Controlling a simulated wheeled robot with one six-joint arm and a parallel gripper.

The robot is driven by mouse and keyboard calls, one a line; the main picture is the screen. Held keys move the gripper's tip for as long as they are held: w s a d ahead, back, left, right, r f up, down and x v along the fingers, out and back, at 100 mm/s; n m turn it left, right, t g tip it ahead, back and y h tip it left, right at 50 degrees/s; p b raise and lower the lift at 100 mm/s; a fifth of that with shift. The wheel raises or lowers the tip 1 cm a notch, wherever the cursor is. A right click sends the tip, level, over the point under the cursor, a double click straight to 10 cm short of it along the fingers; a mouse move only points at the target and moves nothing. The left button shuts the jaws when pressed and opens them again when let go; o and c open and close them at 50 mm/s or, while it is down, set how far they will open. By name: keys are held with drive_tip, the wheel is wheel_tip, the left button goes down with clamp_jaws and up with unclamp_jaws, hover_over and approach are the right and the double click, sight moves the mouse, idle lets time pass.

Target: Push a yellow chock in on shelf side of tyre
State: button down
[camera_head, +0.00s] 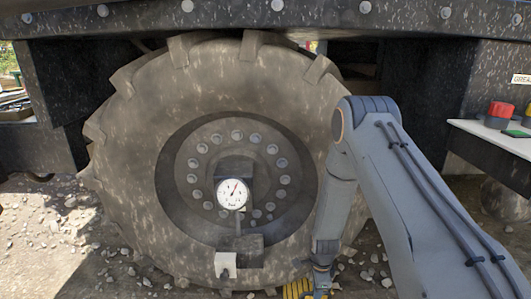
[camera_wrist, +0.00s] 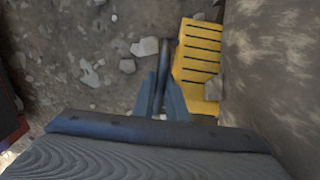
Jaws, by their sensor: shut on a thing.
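The large muddy tyre (camera_head: 255,95) stands in the middle of the head view; its wall also fills the right of the wrist view (camera_wrist: 275,60). The yellow chock (camera_wrist: 198,62), ribbed with dark slots, lies on the ground close beside the tyre. In the head view the chock (camera_head: 296,290) shows at the bottom edge, partly cut off and partly behind my gripper. My gripper (camera_wrist: 163,88) points down with its fingers closed around a dark bar at the chock's left side, seemingly its handle. Whether the chock touches the tyre is unclear.
A light shelf (camera_head: 505,140) at the right bears a red thing (camera_head: 499,115) and a green one (camera_head: 517,133). A round gauge (camera_head: 232,194) sits before the wheel hub. Stones (camera_wrist: 145,47) lie scattered on the dirt. A dark metal frame runs above the tyre.

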drive_tip(key=shift+w+a, duration=0.25)
drive_tip(key=shift+a, duration=0.15)
drive_tip(key=c, duration=1.3)
unclamp_jaws()
drive_tip(key=shift+s, duration=0.1)
drive_tip(key=shift+r, duration=0.1)
wheel_tip(320, 180, up, 10)
drive_tip(key=p, duration=0.7)
